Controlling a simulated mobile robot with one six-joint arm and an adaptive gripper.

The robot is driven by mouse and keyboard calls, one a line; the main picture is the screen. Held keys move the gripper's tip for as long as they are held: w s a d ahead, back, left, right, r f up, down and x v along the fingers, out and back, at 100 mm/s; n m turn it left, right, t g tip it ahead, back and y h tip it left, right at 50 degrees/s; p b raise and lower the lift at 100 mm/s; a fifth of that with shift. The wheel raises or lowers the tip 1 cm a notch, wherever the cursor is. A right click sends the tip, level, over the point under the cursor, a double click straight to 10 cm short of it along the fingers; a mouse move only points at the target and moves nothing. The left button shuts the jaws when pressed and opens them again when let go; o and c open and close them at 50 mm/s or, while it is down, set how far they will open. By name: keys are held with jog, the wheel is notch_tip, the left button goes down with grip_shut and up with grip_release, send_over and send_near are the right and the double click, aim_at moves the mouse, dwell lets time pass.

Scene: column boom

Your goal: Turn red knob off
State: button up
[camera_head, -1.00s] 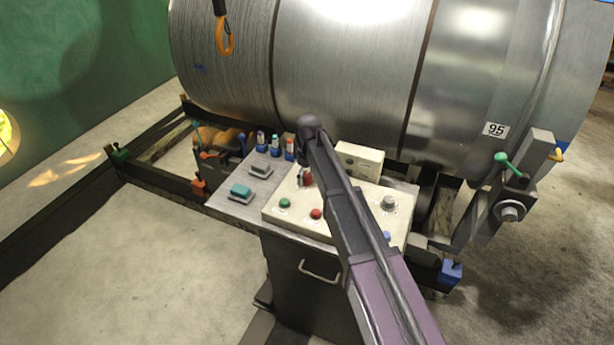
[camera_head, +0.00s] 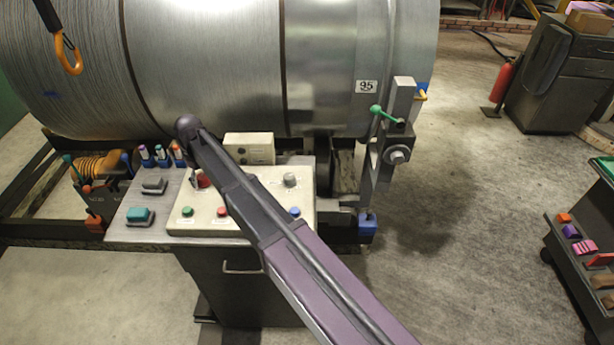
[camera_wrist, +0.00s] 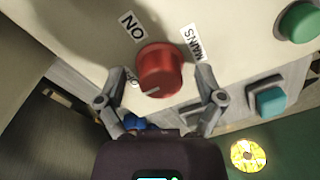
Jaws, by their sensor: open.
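The red knob (camera_wrist: 160,68) is a round knob on a pale panel, in the upper middle of the wrist view. A white mark shows on its lower side. Labels "ON" (camera_wrist: 132,24) and "MAINS" (camera_wrist: 192,41) stand beside it; a third label is partly covered by a finger. My gripper (camera_wrist: 160,82) is open, with one finger on each side of the knob; I cannot tell whether they touch it. In the head view the knob (camera_head: 203,181) shows just left of my arm, on the control panel (camera_head: 190,227). My gripper is mostly hidden there behind the arm.
The panel also carries a green button (camera_head: 187,211), a small red button (camera_head: 222,212), a blue button (camera_head: 295,212) and a grey knob (camera_head: 290,180). A teal switch (camera_head: 140,215) sits left. A large metal drum (camera_head: 210,60) stands behind. Open floor lies right.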

aim_at(203, 176)
jog(key=m, duration=0.3)
jog(key=shift+m, duration=0.4)
jog(key=m, duration=0.3)
jog(key=shift+m, duration=0.4)
jog(key=m, duration=0.7)
jog(key=shift+r+t, duration=0.1)
jog(key=shift+t, duration=0.2)
notch_tip(203, 176, up, 14)
jog(key=p, duration=1.4)
jog(key=shift+n, duration=0.9)
jog(key=s+d+f+b, duration=0.2)
jog(key=d, duration=0.8)
jog(key=s+d+f+b, duration=0.3)
jog(key=d, duration=0.7)
jog(key=s+d+f+b, duration=0.2)
jog(key=d+f, duration=0.1)
jog(key=d, duration=0.7)
jog(key=shift+s+d+b, duration=0.1)
jog(key=shift+s+b, duration=0.05)
jog(key=shift+b, duration=0.15)
jog(key=shift+s+d+f, duration=0.1)
jog(key=shift+s+d, duration=0.3)
jog(key=shift+d, duration=0.45)
jog(key=shift+d, duration=0.1)
